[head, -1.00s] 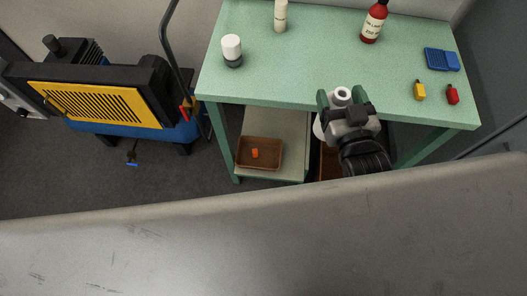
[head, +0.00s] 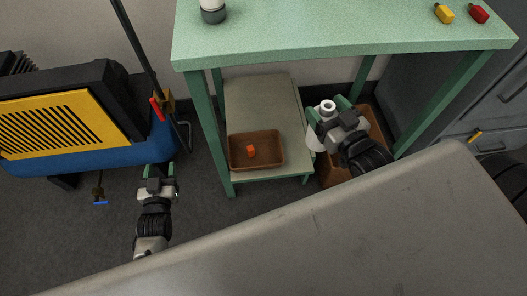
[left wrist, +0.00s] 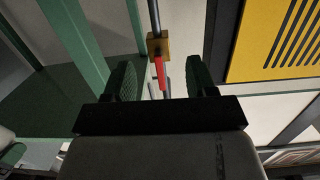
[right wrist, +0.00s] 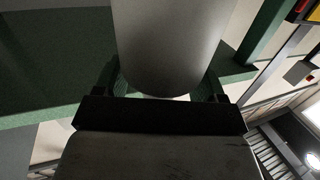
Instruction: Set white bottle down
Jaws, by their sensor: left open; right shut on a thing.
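The white bottle (head: 315,139) is in my right gripper (head: 334,113), below the front edge of the green table in the head view. The gripper is shut on it, and its neck and cap point up toward the camera. In the right wrist view the bottle (right wrist: 172,45) fills the space between the fingers (right wrist: 168,88). My left gripper (head: 160,172) is open and empty, low beside the blue and yellow machine. In the left wrist view its two fingers (left wrist: 160,80) stand apart, with a red-handled part beyond them.
The green table (head: 330,35) carries a white-capped container (head: 212,10), a yellow item (head: 443,14) and a red item (head: 478,14). Below are a shelf (head: 262,100), a brown tray (head: 240,160) with an orange piece, and a brown bin (head: 368,118). The machine (head: 60,120) stands left.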

